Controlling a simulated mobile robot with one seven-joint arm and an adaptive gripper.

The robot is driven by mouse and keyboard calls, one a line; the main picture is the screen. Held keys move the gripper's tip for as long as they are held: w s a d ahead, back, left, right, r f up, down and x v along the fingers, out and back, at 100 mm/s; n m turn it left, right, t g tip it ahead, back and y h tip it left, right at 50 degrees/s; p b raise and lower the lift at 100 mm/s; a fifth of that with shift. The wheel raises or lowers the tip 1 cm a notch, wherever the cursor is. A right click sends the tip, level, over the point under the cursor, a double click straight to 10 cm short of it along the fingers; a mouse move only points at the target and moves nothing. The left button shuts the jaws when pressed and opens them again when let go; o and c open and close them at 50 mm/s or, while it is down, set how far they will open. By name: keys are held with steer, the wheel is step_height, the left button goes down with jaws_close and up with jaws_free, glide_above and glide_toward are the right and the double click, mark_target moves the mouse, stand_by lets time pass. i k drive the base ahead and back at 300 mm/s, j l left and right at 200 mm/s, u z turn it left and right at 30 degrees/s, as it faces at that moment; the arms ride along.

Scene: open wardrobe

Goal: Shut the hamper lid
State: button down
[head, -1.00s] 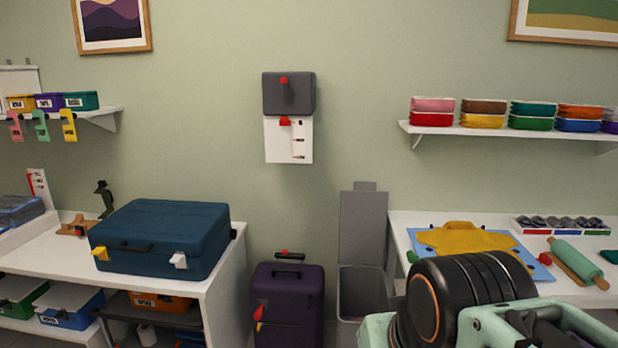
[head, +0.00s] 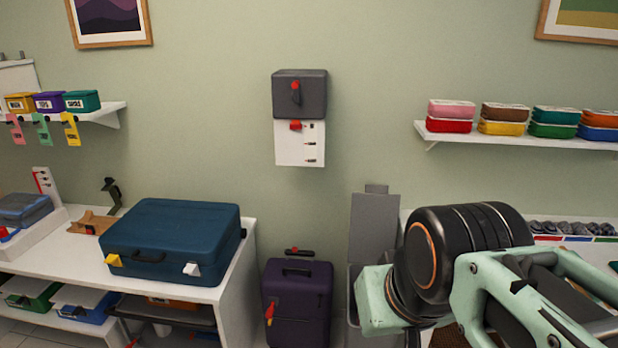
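The hamper (head: 352,303) is a grey bin on the floor against the back wall, between the purple suitcase and the right table. Its grey lid (head: 372,228) stands upright and open against the wall, with a small tab on its top edge. My arm covers the hamper's right side and much of its opening. My gripper is at the lower right in the head view, its black wrist part and pale green links in front of the hamper and right table. Its fingertips cannot be made out, so whether it is open or shut does not show.
A purple suitcase (head: 297,305) stands just left of the hamper. A blue case (head: 172,240) lies on the white left table (head: 236,262). A grey wall box (head: 299,95) hangs above. A right shelf (head: 520,138) holds several coloured containers. The wall above the lid is clear.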

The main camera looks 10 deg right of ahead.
mark_target(373, 214)
steer(key=i+j, duration=0.15)
steer(key=i, duration=0.4)
steer(key=i+j+u, duration=0.1)
steer(key=i, duration=0.4)
steer(key=j, duration=0.1)
